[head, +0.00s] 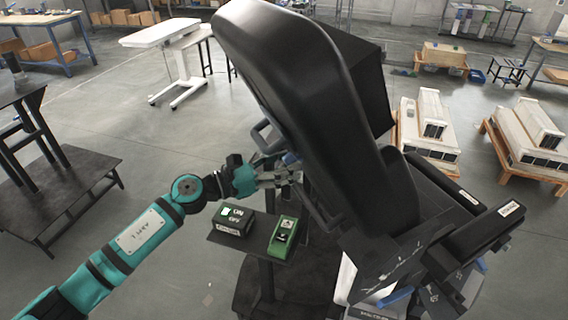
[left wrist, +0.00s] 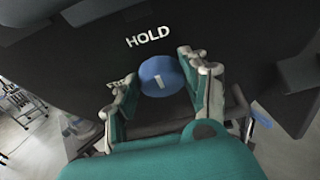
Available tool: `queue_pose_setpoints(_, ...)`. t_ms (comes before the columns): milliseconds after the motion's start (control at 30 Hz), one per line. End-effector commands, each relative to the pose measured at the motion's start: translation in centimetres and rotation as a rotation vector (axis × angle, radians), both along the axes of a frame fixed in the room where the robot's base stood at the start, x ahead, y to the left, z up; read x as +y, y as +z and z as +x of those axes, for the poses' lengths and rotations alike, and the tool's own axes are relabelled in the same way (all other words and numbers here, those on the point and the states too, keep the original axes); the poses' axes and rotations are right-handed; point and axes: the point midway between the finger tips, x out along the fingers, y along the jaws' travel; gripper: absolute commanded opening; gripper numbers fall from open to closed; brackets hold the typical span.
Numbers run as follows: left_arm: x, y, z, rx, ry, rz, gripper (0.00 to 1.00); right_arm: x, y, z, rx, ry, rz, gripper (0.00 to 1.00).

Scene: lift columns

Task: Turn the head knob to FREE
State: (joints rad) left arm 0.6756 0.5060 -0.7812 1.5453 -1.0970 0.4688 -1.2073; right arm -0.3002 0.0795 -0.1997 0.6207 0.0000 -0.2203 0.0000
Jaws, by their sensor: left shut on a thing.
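The head knob (left wrist: 155,69) is round and blue with a short white mark, on a dark panel under the word HOLD in the left wrist view. The mark is close to upright, slightly tilted. No FREE label can be read. My left gripper (left wrist: 161,82) has its fingers on both sides of the knob and is shut on it. In the head view my left gripper (head: 294,178) reaches the near side of the large black reclined chair (head: 305,85); the knob is mostly hidden there. My right gripper is not in view.
Below my left gripper, a small dark stand (head: 228,240) carries a black ON/OFF box (head: 233,221) and a green switch box (head: 283,238). A white wheeled table (head: 160,33) stands at the back left. Floor to the left is partly clear.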

Motion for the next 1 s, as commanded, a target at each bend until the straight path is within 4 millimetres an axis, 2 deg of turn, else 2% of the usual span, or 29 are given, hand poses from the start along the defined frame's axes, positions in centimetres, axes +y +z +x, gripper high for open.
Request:
queue_pose_setpoints(267, 0.1, -0.1, 0.1, 0.012, -0.006, -0.006, 0.14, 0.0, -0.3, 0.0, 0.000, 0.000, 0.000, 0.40)
queue_pose_setpoints(467, 0.1, -0.3, 0.2, 0.068, -0.040, -0.036, 0.14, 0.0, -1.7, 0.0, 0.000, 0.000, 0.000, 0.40)
queue_pose_setpoints(1000, 0.3, -0.8, 0.9, 0.439, -0.251, -0.228, 0.14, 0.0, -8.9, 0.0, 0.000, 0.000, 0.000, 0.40)
